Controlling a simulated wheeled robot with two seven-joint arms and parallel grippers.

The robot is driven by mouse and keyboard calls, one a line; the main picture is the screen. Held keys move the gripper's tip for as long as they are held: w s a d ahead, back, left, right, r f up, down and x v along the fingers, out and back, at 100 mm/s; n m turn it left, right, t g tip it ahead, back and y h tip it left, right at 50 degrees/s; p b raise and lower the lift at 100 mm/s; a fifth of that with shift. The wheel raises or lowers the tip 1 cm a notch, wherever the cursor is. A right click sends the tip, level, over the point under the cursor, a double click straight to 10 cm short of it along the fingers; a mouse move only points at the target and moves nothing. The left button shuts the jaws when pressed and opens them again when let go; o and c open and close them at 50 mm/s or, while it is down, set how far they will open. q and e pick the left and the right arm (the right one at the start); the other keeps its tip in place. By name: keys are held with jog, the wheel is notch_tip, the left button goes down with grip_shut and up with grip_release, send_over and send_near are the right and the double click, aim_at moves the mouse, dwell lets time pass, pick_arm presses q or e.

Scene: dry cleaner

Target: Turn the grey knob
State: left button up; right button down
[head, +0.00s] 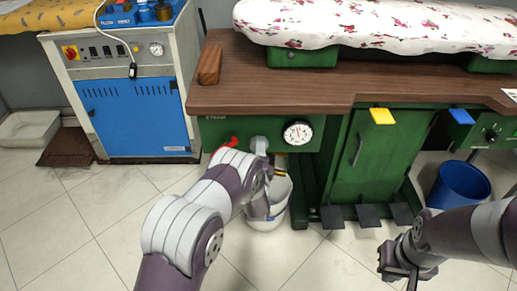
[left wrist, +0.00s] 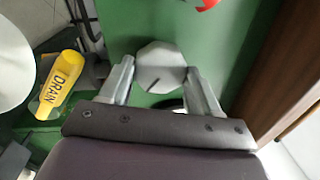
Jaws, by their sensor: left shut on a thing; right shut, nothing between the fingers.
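The grey knob (left wrist: 161,68) is a faceted disc with a dark pointer line, mounted on the green panel (head: 219,127). In the left wrist view it sits between the two fingers of my left gripper (left wrist: 160,75), which are shut on it. In the head view the knob (head: 259,143) shows just beyond my left arm, left of the round gauge; the arm hides most of the gripper there. My right gripper (head: 395,272) is shut and empty at the lower right, over the floor, away from the panel.
A red handle (head: 232,141) is left of the knob, and a white-faced gauge (head: 298,133) is right of it. A yellow DRAIN handle (left wrist: 62,84) is near the left finger. A white bucket (head: 283,190) stands below. The wooden top (head: 270,90) overhangs the panel.

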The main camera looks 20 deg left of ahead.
pick_arm(q)
jog(key=m+h+p, duration=0.1)
jog(key=m+p, duration=0.1)
jog(key=m, duration=0.7)
jog(key=shift+r, duration=0.1)
jog(key=shift+m, duration=0.5)
jog(key=o, duration=1.1)
jog(key=shift+c, duration=0.2)
jog(key=p+v, duration=0.3)
jog(key=v, duration=0.9)
jog(key=shift+s+r, duration=0.2)
jog(key=shift+s, duration=0.2)
